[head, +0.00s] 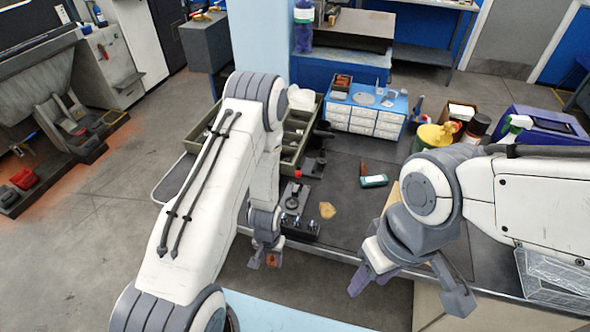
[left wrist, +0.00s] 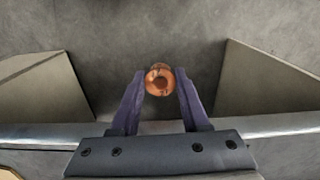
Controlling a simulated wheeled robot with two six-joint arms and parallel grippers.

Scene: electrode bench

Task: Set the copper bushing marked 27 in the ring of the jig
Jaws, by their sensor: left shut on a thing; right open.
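My left gripper (head: 264,262) is shut on a copper bushing (head: 273,259), low in the middle of the head view, by the bench's front edge. In the left wrist view the bushing (left wrist: 160,80) sits between the two purple fingertips, its round end and dark bore facing the camera. I cannot read a number on it. What looks like the jig, a dark block with a ring (head: 292,203), stands on the bench just beyond and right of my left gripper. My right gripper (head: 410,293) is open and empty, in front of the bench at right.
Small dark fixtures (head: 301,226) and a tan piece (head: 327,210) lie near the ring. A green tray (head: 309,125) and a blue-topped drawer unit (head: 366,101) stand behind. A green-and-white box (head: 374,181) lies mid-bench; the dark mat around it is mostly clear.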

